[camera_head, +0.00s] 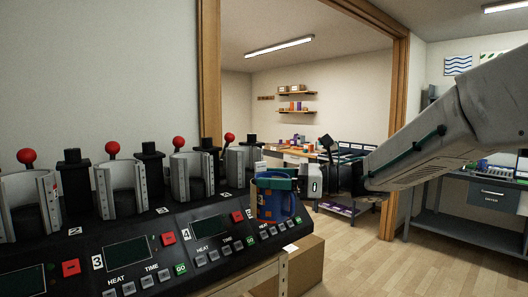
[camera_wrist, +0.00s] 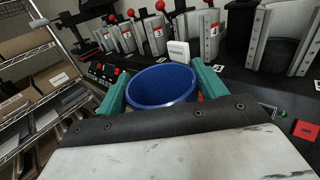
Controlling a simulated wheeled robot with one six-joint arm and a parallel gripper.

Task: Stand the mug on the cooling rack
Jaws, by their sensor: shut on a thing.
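The mug (camera_head: 277,207) is blue with orange marks and is upright in front of the right end of the press panel in the head view. My gripper (camera_head: 274,182) is shut on it near its top, and teal fingers show there. In the wrist view the round blue mouth of the mug (camera_wrist: 160,86) lies between the two teal fingers of my gripper (camera_wrist: 161,80). The inside looks empty. The mug's lower part is hidden in the wrist view. I cannot make out a cooling rack in either view.
The black press bench (camera_head: 150,245) has several grey mug clamps with red-knobbed levers. A cardboard box (camera_head: 303,262) stands beside its right end. Wooden floor (camera_head: 365,255) is open to the right, before a grey workbench (camera_head: 480,213). A wire shelf (camera_wrist: 35,90) stands left in the wrist view.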

